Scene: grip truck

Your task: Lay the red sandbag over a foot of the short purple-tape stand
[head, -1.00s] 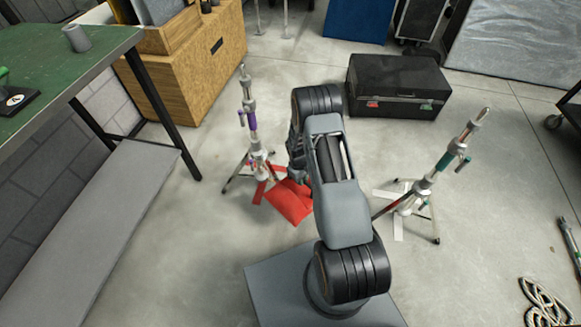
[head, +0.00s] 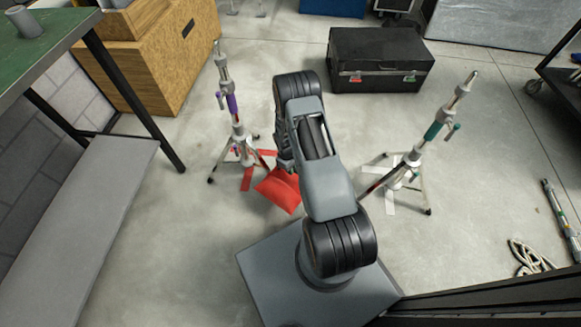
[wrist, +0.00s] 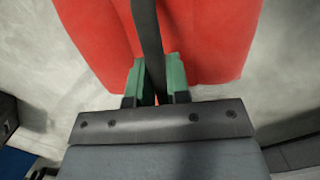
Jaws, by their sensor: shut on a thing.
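The red sandbag (head: 280,190) hangs beside the short purple-tape stand (head: 232,103), to the right of its spread feet. In the wrist view the red sandbag (wrist: 215,40) fills the upper part, its two halves on either side of a dark strap (wrist: 147,35). My gripper (wrist: 158,75) has green fingers shut on that strap. In the head view my arm hides most of the gripper. A red strip (head: 247,178) shows at the stand's feet. I cannot tell whether the bag touches a foot or the floor.
A teal-tape stand (head: 432,131) stands to the right of my arm. A black case (head: 380,60) sits behind. A green-topped table (head: 60,28) and a grey low shelf (head: 85,205) are at left. Coiled rope (head: 530,258) lies at right. The floor between is open.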

